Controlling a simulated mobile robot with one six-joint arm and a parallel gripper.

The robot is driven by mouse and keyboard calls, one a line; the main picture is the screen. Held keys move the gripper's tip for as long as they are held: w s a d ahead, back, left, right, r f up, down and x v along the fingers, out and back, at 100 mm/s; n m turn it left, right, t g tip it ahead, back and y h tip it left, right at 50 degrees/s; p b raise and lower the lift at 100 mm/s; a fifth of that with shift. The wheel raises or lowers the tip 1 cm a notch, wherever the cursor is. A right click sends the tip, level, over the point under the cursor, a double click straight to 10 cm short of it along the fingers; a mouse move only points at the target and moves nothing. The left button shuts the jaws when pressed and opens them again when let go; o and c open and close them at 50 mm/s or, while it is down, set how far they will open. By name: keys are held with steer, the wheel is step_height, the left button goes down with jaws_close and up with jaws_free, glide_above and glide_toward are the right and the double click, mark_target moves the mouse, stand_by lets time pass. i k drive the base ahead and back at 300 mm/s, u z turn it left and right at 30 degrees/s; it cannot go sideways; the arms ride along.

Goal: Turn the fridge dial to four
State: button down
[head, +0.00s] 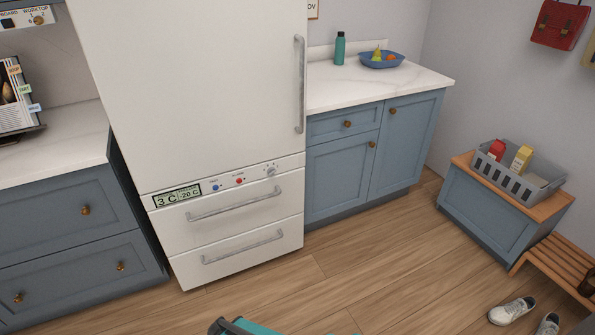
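The white fridge (200,90) stands left of centre, with its tall door shut and two drawers below it, also shut. A narrow control strip runs between the door and the drawers. The small grey dial (271,171) sits at the strip's right end, with tiny marks around it; its setting is too small to read. Left of it are a red button (239,181), a blue button (215,188) and a display (178,196) reading 3 C and -20 C. My gripper is not clearly in view. A teal and dark shape at the bottom edge is cut off.
The door's long handle (300,85) stands out above the dial, and a drawer handle (236,206) below it. Blue cabinets flank the fridge. Wooden floor (340,260) in front is clear. At right are a bench (500,222) with a grey crate (511,183), and shoes (512,310).

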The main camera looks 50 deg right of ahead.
mark_target(271, 170)
steer(key=u, duration=1.35)
steer(key=k, duration=0.1)
steer(key=z, duration=2.65)
steer(key=k, duration=0.9)
steer(key=u, duration=0.15)
steer(key=i, duration=0.65)
